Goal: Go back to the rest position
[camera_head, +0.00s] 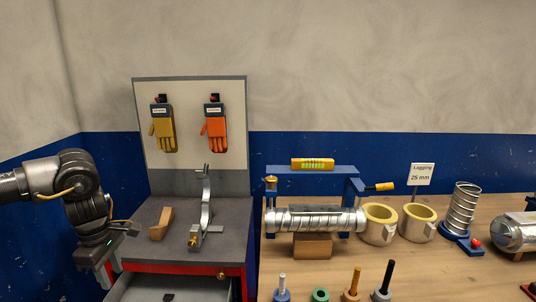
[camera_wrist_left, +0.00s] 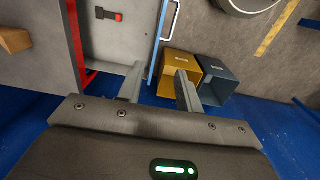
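My left gripper (camera_head: 108,274) hangs pointing down at the left, beside the left side of the grey cabinet (camera_head: 228,240). In the left wrist view its two fingers (camera_wrist_left: 158,88) are apart with nothing between them, so it is open and empty. My right arm and gripper are not in view.
The cabinet's drawer (camera_head: 150,288) stands open, with a small dark and red item (camera_wrist_left: 108,15) in it. A yellow bin (camera_wrist_left: 178,68) and a dark blue-grey bin (camera_wrist_left: 218,78) stand on the floor. The wooden bench (camera_head: 430,275) holds a clamped spiral duct (camera_head: 330,220).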

